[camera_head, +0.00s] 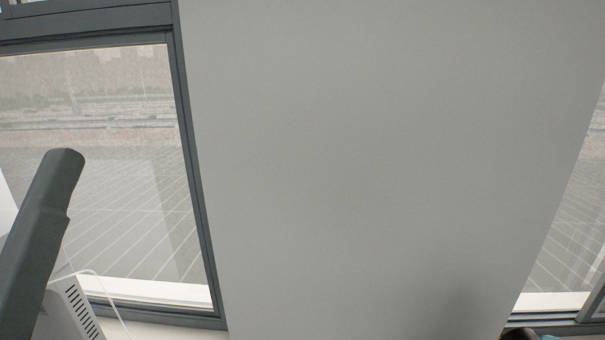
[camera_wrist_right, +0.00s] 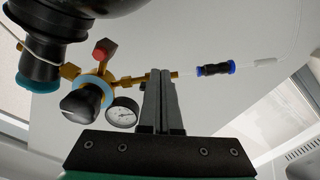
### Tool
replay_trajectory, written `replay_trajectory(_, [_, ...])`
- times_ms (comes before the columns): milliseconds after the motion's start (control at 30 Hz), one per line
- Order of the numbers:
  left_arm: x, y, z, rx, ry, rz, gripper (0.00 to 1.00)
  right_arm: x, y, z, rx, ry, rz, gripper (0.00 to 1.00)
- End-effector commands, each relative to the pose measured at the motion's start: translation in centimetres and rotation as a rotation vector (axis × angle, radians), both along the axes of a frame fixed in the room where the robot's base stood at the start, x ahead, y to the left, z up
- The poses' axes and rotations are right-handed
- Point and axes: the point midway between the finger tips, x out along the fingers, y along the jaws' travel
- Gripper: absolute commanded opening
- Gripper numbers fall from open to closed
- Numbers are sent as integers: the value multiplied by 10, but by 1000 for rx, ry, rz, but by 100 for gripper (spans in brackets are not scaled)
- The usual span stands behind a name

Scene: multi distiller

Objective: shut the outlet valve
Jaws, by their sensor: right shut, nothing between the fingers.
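In the right wrist view, a brass valve fitting (camera_wrist_right: 128,79) carries a red knob (camera_wrist_right: 104,48), a black knob (camera_wrist_right: 82,100) with a light-blue ring, and a round pressure gauge (camera_wrist_right: 122,112). A black connector with blue ends (camera_wrist_right: 215,69) lies along the same line to the right. I cannot tell which knob is the outlet valve. My right gripper (camera_wrist_right: 160,74) is shut and empty. Its fingertips overlap the brass line in the picture, right of the gauge and black knob; contact cannot be told. The head view shows neither the fitting nor my grippers.
In the right wrist view, a large black rounded body (camera_wrist_right: 90,5) is at the top left, with a teal-ended black cylinder (camera_wrist_right: 40,75) below it. The head view shows a grey wall (camera_head: 380,150), windows (camera_head: 110,180) and a white slotted box (camera_head: 72,312) at lower left.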

Motion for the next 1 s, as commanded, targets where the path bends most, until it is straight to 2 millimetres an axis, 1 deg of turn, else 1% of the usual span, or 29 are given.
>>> replay_trajectory(533, [0,0,-2,0,0,0,91,0,3,0,0,0,0,0])
replay_trajectory(800, [0,0,-14,0,0,0,91,0,2,-9,-1,0,0,0])
replay_trajectory(1000, [0,0,-14,0,0,0,91,-1,2,-9,0,0,0,0])
